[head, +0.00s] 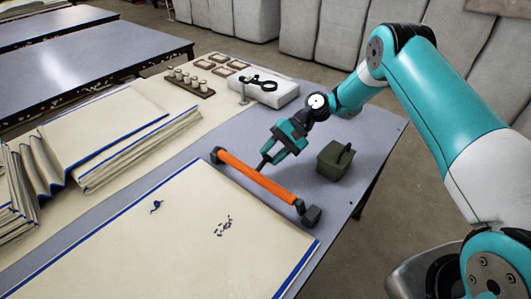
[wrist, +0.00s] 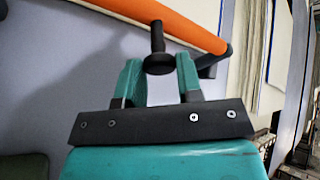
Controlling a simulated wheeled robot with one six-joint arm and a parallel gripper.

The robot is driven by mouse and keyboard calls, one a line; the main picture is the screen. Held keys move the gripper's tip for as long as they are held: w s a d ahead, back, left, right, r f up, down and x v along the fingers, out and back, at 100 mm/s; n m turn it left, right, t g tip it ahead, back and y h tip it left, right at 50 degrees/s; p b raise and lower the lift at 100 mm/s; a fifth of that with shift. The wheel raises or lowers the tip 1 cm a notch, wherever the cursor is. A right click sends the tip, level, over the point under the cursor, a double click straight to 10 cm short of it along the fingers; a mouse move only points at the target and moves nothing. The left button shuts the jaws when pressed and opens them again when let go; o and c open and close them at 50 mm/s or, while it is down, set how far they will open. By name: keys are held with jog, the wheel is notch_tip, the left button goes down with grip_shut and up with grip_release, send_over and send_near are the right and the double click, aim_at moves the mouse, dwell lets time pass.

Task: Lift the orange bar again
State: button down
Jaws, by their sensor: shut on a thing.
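The orange bar (head: 255,177) lies slantwise along the far edge of a cream cloth (head: 110,257) with blue edging. It has a dark grey block at each end. A dark stem with a round knob (wrist: 158,63) stands out from the middle of the bar. I cannot tell whether the end blocks touch the surface.
A dark green box with a handle (head: 335,160) stands right of my gripper, near the table's right edge. A white block with a black tool (head: 264,86) and a rack of spools (head: 188,82) are behind. Folded cloths (head: 100,140) lie left. Bare grey tabletop surrounds the green box.

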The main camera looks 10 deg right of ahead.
jog(key=shift+f, duration=0.1)
dwell(0.3)
jog(key=c, duration=0.8)
grip_release()
